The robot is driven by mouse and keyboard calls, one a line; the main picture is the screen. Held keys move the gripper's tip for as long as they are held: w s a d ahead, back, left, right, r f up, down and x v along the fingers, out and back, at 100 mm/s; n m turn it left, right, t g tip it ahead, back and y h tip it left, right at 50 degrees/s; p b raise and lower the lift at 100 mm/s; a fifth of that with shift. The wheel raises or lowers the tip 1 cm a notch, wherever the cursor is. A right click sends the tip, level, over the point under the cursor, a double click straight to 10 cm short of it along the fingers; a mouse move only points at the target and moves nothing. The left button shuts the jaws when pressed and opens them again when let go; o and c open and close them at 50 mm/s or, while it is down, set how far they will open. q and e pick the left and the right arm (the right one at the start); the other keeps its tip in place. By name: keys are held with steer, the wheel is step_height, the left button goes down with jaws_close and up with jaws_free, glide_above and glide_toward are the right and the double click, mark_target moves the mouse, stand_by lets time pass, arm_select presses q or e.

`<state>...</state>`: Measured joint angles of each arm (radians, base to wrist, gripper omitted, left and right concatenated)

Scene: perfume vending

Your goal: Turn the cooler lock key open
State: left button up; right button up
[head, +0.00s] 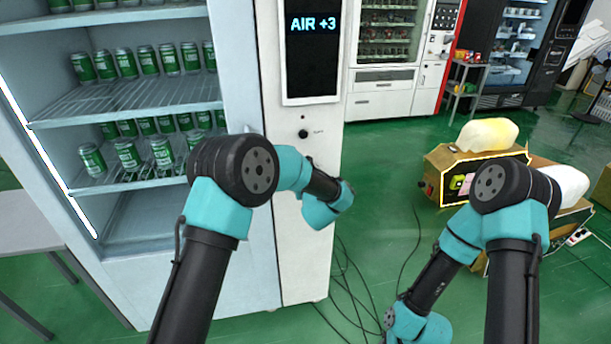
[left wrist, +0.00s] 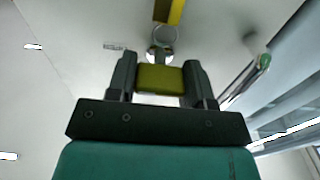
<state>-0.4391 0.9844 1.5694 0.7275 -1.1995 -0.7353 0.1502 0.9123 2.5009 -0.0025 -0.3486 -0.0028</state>
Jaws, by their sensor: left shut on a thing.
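My left gripper (left wrist: 160,72) is shut on a yellow-green key (left wrist: 160,80), gripping its flat head between the two fingers. Beyond the fingertips, a round pale metal lock (left wrist: 164,37) shows on the white panel. The key is in line with the lock, but how far it sits inside is hidden. In the head view my left arm reaches the white front panel of the cooler (head: 298,255), and its fingers are hidden behind the arm. My right arm bends down at the lower right, with its gripper out of view.
The cooler's open shelves (head: 130,98) hold several green cans. A yellow-edged box (head: 458,175) and loose black cables lie on the green floor (head: 400,275). A yellow bar (left wrist: 170,10) shows past the lock.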

arm_select(q)
steer(key=o, duration=0.9)
steer(key=shift+s, duration=0.15)
steer(key=v, duration=1.7)
steer(key=shift+s, duration=0.1)
steer(key=shift+f, duration=0.1)
